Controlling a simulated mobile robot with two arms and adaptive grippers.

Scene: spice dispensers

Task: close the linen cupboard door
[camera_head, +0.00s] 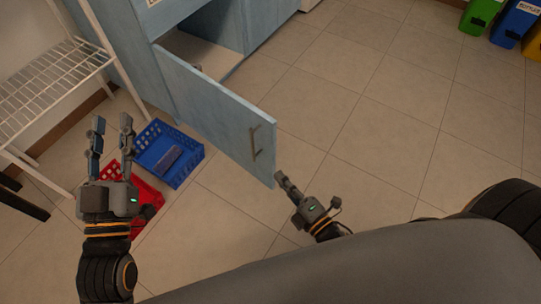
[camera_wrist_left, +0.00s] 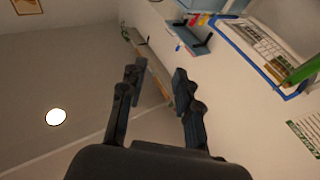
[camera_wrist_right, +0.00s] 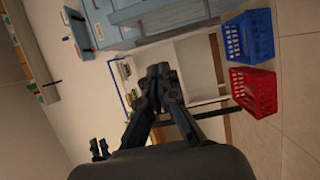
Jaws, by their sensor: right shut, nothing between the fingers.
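The cupboard door (camera_head: 222,118) is light blue with a dark bar handle (camera_head: 254,142) near its free end. It stands open, swung out from the blue cupboard, and the inside (camera_head: 200,52) shows behind it. My right gripper (camera_head: 281,176) is shut and empty, its tips close beside the door's free edge on the right. I cannot tell if they touch it. Its closed fingers also show in the right wrist view (camera_wrist_right: 160,76). My left gripper (camera_head: 111,124) is open and empty, left of the door; its spread fingers show in the left wrist view (camera_wrist_left: 158,76).
A blue crate (camera_head: 190,172) with a dark item in it and a red crate (camera_head: 146,190) stand on the floor left of the door. A white wire rack (camera_head: 52,78) is at the left. Coloured bins (camera_head: 480,14) stand far right. The tiled floor (camera_head: 355,100) right of the door is clear.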

